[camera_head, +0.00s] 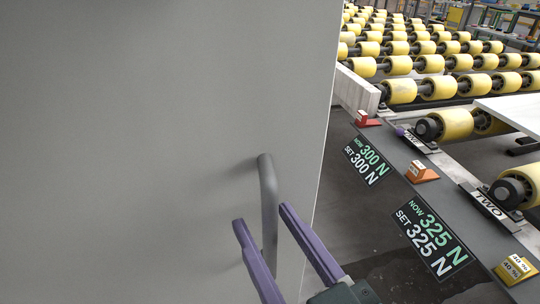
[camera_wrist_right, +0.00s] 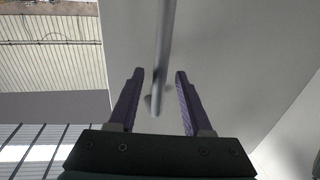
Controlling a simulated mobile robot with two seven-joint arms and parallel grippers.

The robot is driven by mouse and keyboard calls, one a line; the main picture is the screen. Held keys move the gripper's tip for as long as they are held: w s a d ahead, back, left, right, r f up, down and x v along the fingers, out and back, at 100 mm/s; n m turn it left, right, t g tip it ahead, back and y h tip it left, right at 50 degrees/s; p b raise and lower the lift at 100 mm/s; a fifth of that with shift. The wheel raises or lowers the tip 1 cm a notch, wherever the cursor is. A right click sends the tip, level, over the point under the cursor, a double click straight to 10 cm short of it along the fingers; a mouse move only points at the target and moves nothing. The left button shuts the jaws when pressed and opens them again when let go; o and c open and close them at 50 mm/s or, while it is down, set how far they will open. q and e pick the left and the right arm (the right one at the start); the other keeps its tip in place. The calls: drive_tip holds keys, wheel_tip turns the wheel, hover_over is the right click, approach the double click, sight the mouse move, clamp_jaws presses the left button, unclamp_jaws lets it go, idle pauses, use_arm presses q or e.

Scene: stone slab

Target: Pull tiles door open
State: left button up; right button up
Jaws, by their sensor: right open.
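The door is a large plain grey panel (camera_head: 150,120) filling the left of the head view; it also shows in the right wrist view (camera_wrist_right: 245,60). Its handle (camera_head: 268,185) is a grey upright bar near the panel's right edge. My right gripper (camera_head: 261,215) is open, with one purple finger on each side of the bar. In the right wrist view the handle (camera_wrist_right: 165,45) runs down between the open fingers (camera_wrist_right: 160,72), with a gap visible on both sides. My left gripper is not in view.
Right of the door are rows of yellow rollers (camera_head: 453,124) and a grey rail with display plates (camera_head: 432,237) reading 300 N and 325 N. Orange (camera_head: 421,172) and yellow (camera_head: 515,269) blocks sit on the rail. Dark floor (camera_head: 350,220) shows between door and rail.

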drive_tip(key=v, duration=0.9)
drive_tip(key=shift+s, duration=0.2)
drive_tip(key=shift+d, duration=0.1)
drive_tip(key=w+d+m+g+h+p, duration=0.1)
drive_tip(key=w+d+g+h+p, duration=0.25)
drive_tip(key=d+g, duration=0.2)
drive_tip(key=s+d+r+m+g+h+p, duration=0.2)
drive_tip(key=s+d+r+g+h+p, duration=0.2)
drive_tip(key=s+d+g, duration=0.35)
drive_tip(key=w+p+v, duration=0.2)
drive_tip(key=p+v, duration=1)
drive_tip(key=w+r+p+v, duration=0.1)
drive_tip(key=w+p+v, duration=0.2)
drive_tip(key=p+v, duration=0.9)
drive_tip(key=w+a+r+p+v, duration=0.1)
drive_tip(key=w+p+v, duration=0.2)
drive_tip(key=p+v, duration=0.9)
drive_tip(key=shift+d+r+p, duration=0.55)
drive_tip(key=shift+p, duration=0.4)
